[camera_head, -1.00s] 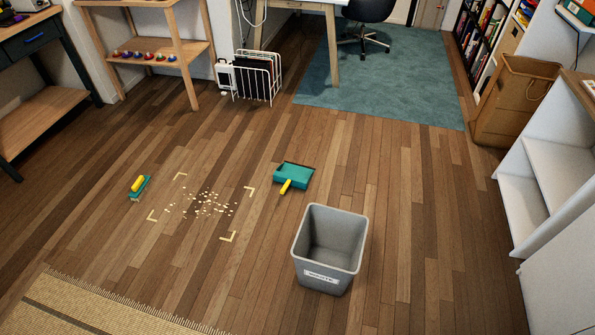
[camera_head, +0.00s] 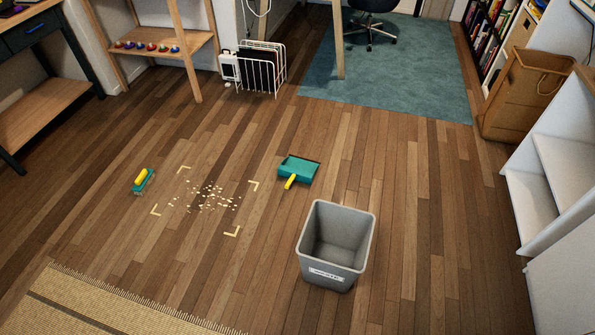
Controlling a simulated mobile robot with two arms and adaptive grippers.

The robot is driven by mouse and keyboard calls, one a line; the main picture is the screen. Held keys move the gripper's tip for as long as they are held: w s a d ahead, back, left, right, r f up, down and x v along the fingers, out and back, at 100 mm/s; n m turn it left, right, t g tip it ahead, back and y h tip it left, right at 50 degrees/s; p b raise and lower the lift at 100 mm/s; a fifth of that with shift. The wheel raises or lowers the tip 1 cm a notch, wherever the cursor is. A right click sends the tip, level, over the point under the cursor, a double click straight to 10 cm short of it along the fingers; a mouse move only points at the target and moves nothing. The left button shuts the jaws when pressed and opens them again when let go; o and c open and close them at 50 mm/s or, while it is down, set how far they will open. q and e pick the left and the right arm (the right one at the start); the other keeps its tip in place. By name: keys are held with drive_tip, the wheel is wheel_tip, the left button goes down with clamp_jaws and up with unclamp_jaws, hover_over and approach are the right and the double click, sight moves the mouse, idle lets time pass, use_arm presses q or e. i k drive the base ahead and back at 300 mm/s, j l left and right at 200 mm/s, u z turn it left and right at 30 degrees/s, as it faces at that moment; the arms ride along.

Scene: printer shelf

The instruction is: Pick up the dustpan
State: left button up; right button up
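The dustpan (camera_head: 299,169) lies on the wooden floor near the middle of the head view. It has a teal pan and a short yellow handle (camera_head: 290,182) that points toward the lower left. A teal brush with a yellow handle (camera_head: 143,180) lies on the floor to the left. Small pale crumbs (camera_head: 208,197) are scattered between the brush and the dustpan, inside yellow corner marks on the floor. Neither of my grippers shows in the head view.
A grey waste bin (camera_head: 335,246) stands on the floor just in front of the dustpan. A woven rug (camera_head: 110,305) lies at the lower left. Bare floor surrounds the dustpan's left, right and far sides.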

sight(293, 167)
drive_tip(key=i+j, duration=0.15)
drive_tip(key=j, duration=0.2)
drive_tip(key=i+j+z, duration=0.1)
drive_tip(key=j, duration=0.3)
drive_tip(key=i+j, duration=0.2)
drive_tip(key=j, duration=0.2)
drive_tip(key=i+j, duration=0.1)
drive_tip(key=j, duration=0.25)
drive_tip(key=i+j+z, duration=0.1)
drive_tip(key=j, duration=0.3)
drive_tip(key=i, duration=0.05)
